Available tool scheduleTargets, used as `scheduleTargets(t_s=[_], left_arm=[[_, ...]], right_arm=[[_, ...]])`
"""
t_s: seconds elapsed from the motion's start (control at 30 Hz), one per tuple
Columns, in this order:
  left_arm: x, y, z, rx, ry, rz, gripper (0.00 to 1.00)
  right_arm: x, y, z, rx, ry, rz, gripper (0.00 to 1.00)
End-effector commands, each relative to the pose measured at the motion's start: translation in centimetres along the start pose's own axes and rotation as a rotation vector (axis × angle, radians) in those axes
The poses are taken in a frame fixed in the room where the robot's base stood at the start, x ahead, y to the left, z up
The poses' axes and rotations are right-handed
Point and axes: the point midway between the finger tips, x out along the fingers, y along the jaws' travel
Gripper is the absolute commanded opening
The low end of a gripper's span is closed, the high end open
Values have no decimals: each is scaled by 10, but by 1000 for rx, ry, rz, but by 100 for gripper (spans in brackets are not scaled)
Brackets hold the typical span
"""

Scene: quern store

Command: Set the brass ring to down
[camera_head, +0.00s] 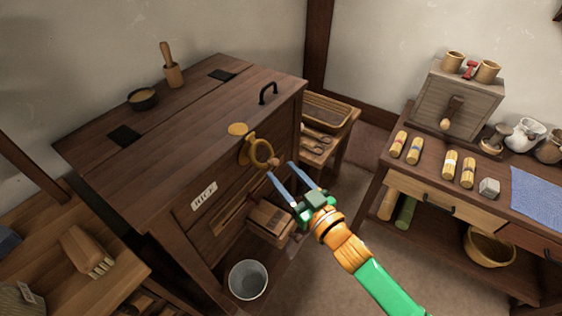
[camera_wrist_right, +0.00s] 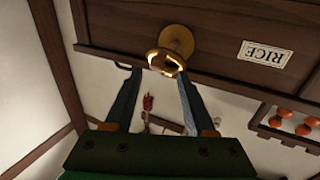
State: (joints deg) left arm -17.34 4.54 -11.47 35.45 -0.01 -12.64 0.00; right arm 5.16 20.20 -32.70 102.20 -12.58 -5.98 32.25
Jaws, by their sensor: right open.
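The brass ring (camera_head: 261,152) stands out from a round brass mount on the front of the dark wooden cabinet (camera_head: 165,150), above and right of the RICE label (camera_head: 203,196). A small brown knob (camera_head: 273,163) shows at its outer side. In the right wrist view the ring (camera_wrist_right: 160,58) shows at the top middle, with the RICE label (camera_wrist_right: 264,53) upside down. My right gripper (camera_head: 280,170) is open, its two fingers pointing at the ring and standing either side of the knob. I cannot tell whether they touch it. My left gripper is out of view.
A black handle (camera_head: 268,93) and a brass disc (camera_head: 237,129) are on the cabinet top. A grey bucket (camera_head: 248,280) stands below the front. At right, a bench (camera_head: 437,175) bears a wooden box, rolls and jars. Open floor lies between.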

Motion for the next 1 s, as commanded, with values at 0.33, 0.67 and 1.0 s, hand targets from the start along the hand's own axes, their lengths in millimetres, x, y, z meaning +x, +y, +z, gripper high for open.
scheduleTargets(t_s=[0.33,0.67,1.0], left_arm=[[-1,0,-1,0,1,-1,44],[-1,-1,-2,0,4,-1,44],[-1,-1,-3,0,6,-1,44]], right_arm=[[24,0,1,1,-2,1,55],[23,0,1,1,-2,1,0],[23,0,1,1,-3,2,0]])
